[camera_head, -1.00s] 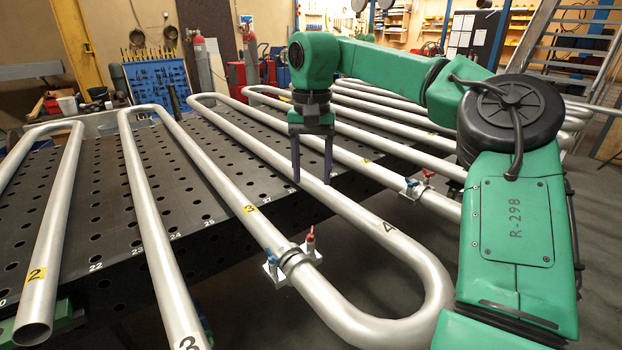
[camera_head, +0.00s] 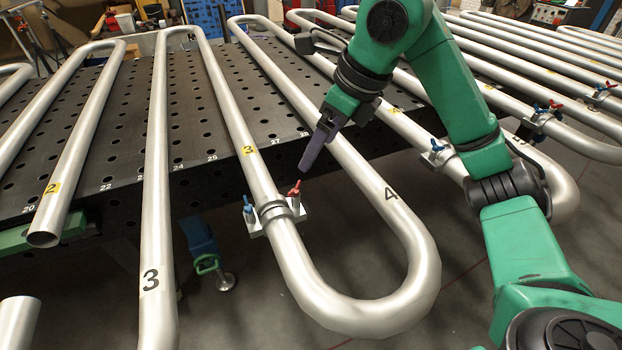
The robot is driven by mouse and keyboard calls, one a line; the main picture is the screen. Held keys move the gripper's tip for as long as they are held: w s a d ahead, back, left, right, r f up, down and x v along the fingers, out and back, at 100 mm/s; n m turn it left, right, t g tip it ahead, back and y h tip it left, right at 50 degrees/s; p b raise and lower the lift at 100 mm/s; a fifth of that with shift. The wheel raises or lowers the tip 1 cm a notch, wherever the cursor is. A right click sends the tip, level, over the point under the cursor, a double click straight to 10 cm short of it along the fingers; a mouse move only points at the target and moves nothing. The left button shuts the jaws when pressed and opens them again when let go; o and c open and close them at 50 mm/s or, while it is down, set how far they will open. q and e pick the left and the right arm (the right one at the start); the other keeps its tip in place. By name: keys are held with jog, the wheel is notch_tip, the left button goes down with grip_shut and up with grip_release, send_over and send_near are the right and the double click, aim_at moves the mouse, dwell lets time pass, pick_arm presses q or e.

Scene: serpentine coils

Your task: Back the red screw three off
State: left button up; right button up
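A clamp (camera_head: 274,212) sits around the pipe just below the yellow 3 label (camera_head: 249,150). Its red screw (camera_head: 295,188) stands on the right side and its blue screw (camera_head: 248,204) on the left. My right gripper (camera_head: 307,160) is above and slightly right of the red screw in the picture, apart from it. It is tilted, with its dark fingers pointing down and left. The fingers overlap from this side, so their gap is hidden. My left gripper is not in view.
The pipe marked 4 (camera_head: 391,193) bends round right of the clamp. A second clamp with a blue screw (camera_head: 437,146) is partly hidden by my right arm. More clamps with red and blue screws (camera_head: 540,113) stand further right. A perforated table (camera_head: 110,165) lies under the pipes.

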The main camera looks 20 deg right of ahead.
aim_at(296, 185)
jog(key=p+x, duration=0.1)
jog(key=x, duration=1.1)
jog(key=shift+w+a+f, duration=0.1)
jog(key=shift+f, duration=0.2)
jog(key=c, duration=1.4)
jog(key=shift+n, duration=0.3)
jog(key=n+g+y, duration=0.1)
jog(key=n, duration=0.2)
jog(key=shift+w+b, duration=0.15)
jog(key=shift+b, duration=0.2)
jog(key=shift+w+d+n+g+y, duration=0.15)
jog(key=shift+n+g, duration=0.4)
jog(key=shift+n, duration=0.7)
jog(key=shift+s+d+n+g+y, duration=0.15)
jog(key=shift+n+g, duration=0.4)
jog(key=shift+n, duration=0.7)
jog(key=shift+w, duration=0.1)
jog(key=o, duration=1.4)
jog(key=shift+a, duration=0.1)
